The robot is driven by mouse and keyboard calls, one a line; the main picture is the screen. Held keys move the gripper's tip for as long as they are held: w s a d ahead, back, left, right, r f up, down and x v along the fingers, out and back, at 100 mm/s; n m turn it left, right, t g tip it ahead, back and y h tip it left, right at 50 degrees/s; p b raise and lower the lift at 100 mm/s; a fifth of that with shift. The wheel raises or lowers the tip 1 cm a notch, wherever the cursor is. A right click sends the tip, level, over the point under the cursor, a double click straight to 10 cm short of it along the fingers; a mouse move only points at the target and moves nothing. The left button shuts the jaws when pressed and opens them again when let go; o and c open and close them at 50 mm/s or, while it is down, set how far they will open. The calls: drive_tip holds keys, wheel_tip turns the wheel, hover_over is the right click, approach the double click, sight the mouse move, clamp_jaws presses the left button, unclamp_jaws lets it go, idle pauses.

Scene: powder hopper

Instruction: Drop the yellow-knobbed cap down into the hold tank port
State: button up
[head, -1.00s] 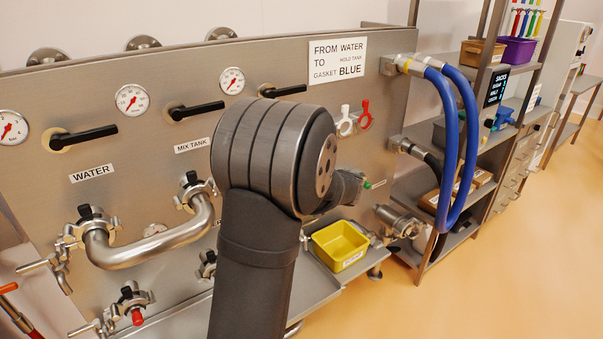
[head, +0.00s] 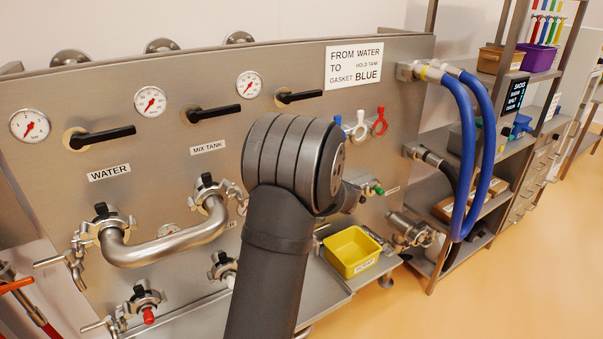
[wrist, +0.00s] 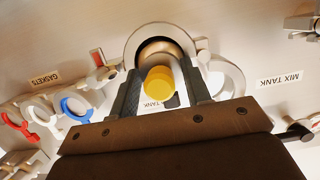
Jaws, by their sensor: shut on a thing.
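The yellow-knobbed cap (wrist: 159,81) is between the two fingers of my gripper (wrist: 160,88) in the wrist view, its yellow knob facing the camera. My gripper is shut on it. Just beyond the cap is a round metal port (wrist: 158,32) with a tan inner face, on the panel. The cap overlaps the lower part of the port in this view; I cannot tell whether they touch. A partly hidden label by the knob reads TANK. In the head view my arm's dark link hides the gripper, cap and port.
Blue, white and red gaskets (head: 379,122) hang right of my arm. A yellow bin (head: 352,250) sits on the shelf below. A bent steel pipe (head: 165,246) joins two ports at left. Blue hoses (head: 470,150) loop at right. A metal ring (wrist: 232,76) is beside my right finger.

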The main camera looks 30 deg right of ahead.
drive_tip(key=shift+f, duration=0.7)
idle(0.4)
drive_tip(key=o, duration=1.2)
drive_tip(key=shift+c, duration=0.2)
drive_tip(key=v, duration=1.7)
drive_tip(key=shift+s, duration=0.2)
drive_tip(key=shift+o, duration=1.3)
drive_tip(key=shift+a+r, duration=0.1)
drive_tip(key=shift+r, duration=0.05)
drive_tip(key=o, duration=0.4)
drive_tip(key=a+r+t, duration=0.1)
drive_tip(key=a, duration=0.2)
drive_tip(key=a+r, duration=0.1)
drive_tip(key=a, duration=0.2)
drive_tip(key=a+r+t, duration=0.1)
drive_tip(key=a+r, duration=0.1)
drive_tip(key=a, duration=0.1)
drive_tip(key=shift+s+r+t, duration=0.1)
drive_tip(key=shift+s+t, duration=0.2)
drive_tip(key=shift+s, duration=0.1)
drive_tip(key=w, duration=1)
